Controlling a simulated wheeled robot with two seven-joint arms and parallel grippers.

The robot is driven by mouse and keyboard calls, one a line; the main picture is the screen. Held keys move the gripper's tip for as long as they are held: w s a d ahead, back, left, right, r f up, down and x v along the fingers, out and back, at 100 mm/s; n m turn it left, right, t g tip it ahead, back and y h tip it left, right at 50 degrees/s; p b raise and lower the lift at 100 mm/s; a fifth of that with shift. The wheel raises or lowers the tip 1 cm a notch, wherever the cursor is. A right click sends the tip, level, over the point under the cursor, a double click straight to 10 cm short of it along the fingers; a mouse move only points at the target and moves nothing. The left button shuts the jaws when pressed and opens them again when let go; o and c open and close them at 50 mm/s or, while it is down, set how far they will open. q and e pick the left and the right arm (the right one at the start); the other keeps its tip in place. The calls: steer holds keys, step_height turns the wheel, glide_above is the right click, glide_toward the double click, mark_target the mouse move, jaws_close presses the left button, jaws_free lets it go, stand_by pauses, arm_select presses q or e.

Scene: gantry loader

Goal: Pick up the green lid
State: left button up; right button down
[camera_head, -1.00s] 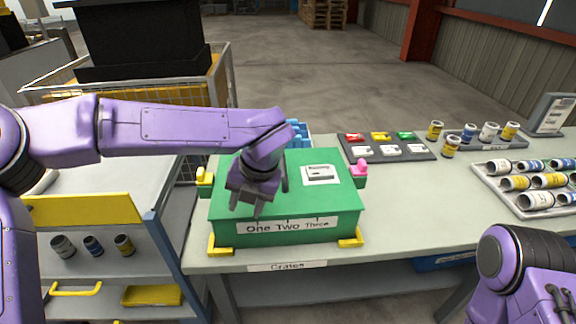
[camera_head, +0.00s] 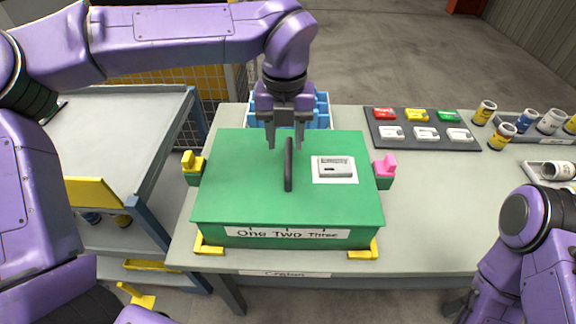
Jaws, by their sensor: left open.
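The green lid (camera_head: 240,180) lies flat on top of a green crate (camera_head: 216,233) on the table. A dark upright handle (camera_head: 289,165) stands at the middle of the lid, and a white plate with a grey picture (camera_head: 334,169) is to its right. My left gripper (camera_head: 285,146) points down with its jaws apart, above the far part of the handle. It seems to hold nothing, and I cannot tell whether a finger touches the handle. My right arm shows at the lower right, but its gripper is outside the view.
A yellow clip (camera_head: 193,163) and a pink clip (camera_head: 385,166) flank the crate. Blue items in a bin (camera_head: 319,113) stand behind it. A dark board (camera_head: 424,141) with coloured pieces and several cans are at right. Bare tabletop (camera_head: 440,200) lies right of the crate.

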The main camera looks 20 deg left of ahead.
mark_target(289, 153)
arm_select(q)
steer(key=f, duration=0.4)
steer(key=shift+w+d+f+p, duration=0.3)
steer(key=shift+d+f+p, duration=0.05)
steer(key=shift+s+f, duration=0.2)
steer(key=shift+f, duration=0.2)
steer(key=shift+w, duration=0.1)
jaws_close()
steer(key=shift+r, duration=0.2)
